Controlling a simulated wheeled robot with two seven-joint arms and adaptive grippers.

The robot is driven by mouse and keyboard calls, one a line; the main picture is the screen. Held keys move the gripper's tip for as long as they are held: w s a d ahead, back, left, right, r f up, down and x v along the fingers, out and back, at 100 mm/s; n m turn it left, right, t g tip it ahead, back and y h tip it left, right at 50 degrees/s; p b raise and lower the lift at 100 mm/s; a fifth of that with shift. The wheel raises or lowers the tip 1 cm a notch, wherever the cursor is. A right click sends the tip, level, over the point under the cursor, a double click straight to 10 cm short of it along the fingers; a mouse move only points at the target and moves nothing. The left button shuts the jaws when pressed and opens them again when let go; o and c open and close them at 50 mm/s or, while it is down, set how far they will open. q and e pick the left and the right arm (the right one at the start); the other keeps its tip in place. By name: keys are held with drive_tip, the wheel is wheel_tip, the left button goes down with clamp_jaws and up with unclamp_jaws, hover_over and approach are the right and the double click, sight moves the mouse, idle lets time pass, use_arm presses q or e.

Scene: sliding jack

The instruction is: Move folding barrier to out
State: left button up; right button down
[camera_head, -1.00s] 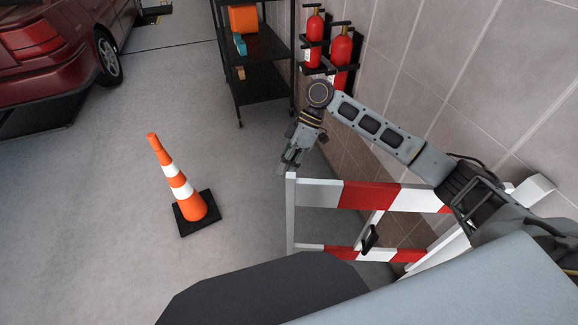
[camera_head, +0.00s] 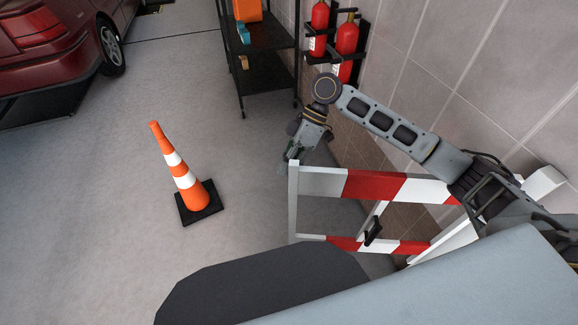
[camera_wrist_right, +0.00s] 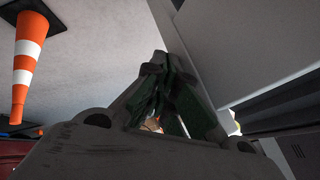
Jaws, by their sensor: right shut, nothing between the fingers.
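The folding barrier (camera_head: 375,186), with red and white striped rails and white posts, stands beside the tiled wall. Its near-left white post (camera_head: 293,205) stands upright at the free end of the rails. My right gripper (camera_head: 296,153) is shut and empty, its fingertips just above and behind the top of that post; I cannot tell whether they touch. In the right wrist view the dark green fingers (camera_wrist_right: 165,92) are together beside a large pale surface on the right. My left gripper is not in view.
An orange and white cone (camera_head: 180,175) on a black base stands on open floor left of the barrier. A black shelf (camera_head: 265,75), fire extinguishers (camera_head: 345,40) on the wall and a red car (camera_head: 45,45) are farther back.

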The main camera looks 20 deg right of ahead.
drive_tip(key=shift+s, duration=0.1)
